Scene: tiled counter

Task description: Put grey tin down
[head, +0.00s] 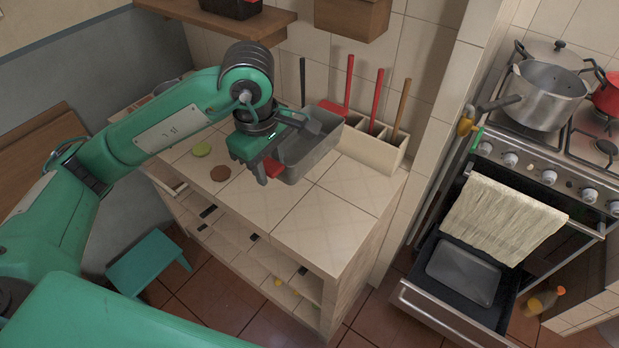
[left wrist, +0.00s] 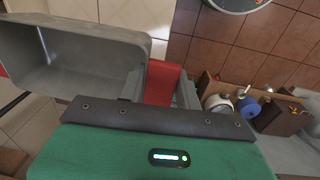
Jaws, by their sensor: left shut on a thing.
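My left gripper (head: 268,170) is shut on the grey tin (head: 312,152), a deep rectangular pan. The tin is over the back part of the tiled counter (head: 330,205), to the right of the gripper and tilted in the picture. Whether its base touches the tiles I cannot tell. In the left wrist view the tin (left wrist: 85,62) fills the upper left. A red piece (left wrist: 160,82) shows between the gripper's fingers at the tin's end and seems to belong to it. My right gripper is not in view.
A utensil box (head: 370,150) with red and wooden handles stands close behind the tin. The counter's front right is clear. The oven door is open, with a grey tray (head: 462,272) there.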

